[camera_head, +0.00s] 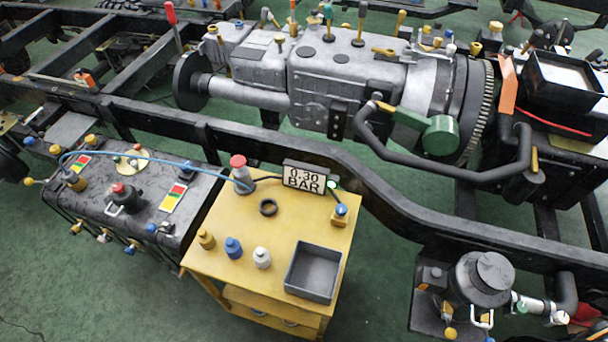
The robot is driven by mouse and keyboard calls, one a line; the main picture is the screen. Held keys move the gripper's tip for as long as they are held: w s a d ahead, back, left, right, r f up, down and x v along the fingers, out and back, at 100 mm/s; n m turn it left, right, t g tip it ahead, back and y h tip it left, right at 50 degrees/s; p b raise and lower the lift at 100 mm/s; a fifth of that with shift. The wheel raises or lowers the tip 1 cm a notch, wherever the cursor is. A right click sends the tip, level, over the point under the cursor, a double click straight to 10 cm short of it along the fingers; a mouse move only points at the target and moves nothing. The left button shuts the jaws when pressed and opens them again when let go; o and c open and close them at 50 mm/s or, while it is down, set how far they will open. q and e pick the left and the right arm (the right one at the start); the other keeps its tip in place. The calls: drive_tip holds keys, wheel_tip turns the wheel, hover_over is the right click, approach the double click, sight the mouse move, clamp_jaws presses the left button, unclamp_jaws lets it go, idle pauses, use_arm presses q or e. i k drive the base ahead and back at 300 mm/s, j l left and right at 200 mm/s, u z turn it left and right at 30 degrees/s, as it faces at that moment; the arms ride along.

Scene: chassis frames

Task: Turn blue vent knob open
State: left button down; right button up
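A blue knob on a brass-coloured body (341,213) stands upright at the right rear of the yellow cart, close to the gauge. It may be the vent knob, but other small blue parts show too, such as one on the black tank (152,228). Whether the knob is open or shut cannot be told. The gauge (304,176) reads 0.30 BAR. A red-capped fitting (240,172) stands left of the gauge, and a thin blue hose (150,159) runs from it to the tank. Neither of my grippers is in view.
A black chassis rail (390,207) runs behind. A grey gearbox (345,85) lies beyond.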

sight(341, 210)
drive_tip(key=k+l, duration=0.1)
drive_tip(key=k, duration=1.45)
